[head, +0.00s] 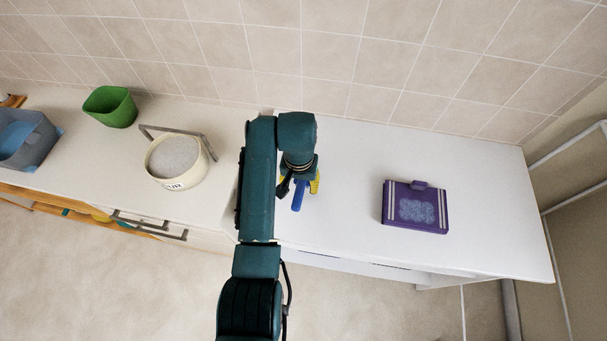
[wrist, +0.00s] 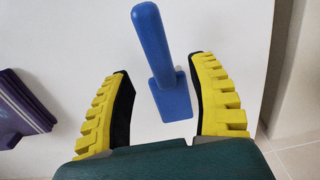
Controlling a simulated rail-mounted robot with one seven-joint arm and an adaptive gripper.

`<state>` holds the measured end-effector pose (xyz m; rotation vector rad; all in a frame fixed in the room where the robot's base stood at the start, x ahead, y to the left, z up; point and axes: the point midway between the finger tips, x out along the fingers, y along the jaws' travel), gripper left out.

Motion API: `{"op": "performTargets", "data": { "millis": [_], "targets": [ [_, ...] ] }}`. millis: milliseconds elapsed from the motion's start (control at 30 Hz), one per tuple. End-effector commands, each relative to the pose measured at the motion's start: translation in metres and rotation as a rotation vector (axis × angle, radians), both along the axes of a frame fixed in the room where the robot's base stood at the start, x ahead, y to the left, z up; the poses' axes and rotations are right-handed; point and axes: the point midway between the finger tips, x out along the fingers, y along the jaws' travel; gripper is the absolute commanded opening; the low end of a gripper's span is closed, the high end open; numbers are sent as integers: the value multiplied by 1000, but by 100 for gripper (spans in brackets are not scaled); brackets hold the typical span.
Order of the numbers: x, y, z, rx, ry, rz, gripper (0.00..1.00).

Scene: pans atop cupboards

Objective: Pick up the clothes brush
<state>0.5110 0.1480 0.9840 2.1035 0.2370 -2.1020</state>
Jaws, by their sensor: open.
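The clothes brush is a blue handled thing (wrist: 155,45) lying on the white counter; in the wrist view its handle points up and its wider end lies between my fingers. It also shows in the head view as a small blue piece (head: 299,196) below my gripper. My gripper (wrist: 165,105) has yellow ridged fingers and is open around the wider end, apart from it on both sides. In the head view my gripper (head: 300,183) is mostly hidden by my arm. Height above the brush is hard to tell.
A purple case (head: 415,207) lies to the right on the counter (head: 490,210). A cream pot with a handle (head: 174,162), a green cup (head: 110,107) and a grey-blue bin (head: 26,140) stand to the left. A tiled wall closes the back. The counter's front edge is close to the brush.

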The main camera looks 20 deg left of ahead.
Motion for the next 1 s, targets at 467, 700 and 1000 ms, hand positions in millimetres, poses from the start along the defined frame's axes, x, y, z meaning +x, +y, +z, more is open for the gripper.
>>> {"op": "performTargets", "data": {
  "millis": [467, 700, 1000],
  "targets": [
    [4, 1, -42, 0, 0, 0, 59],
    [4, 1, -42, 0, 1, 0, 18],
    [4, 1, -42, 0, 1, 0, 0]
  ]
}}
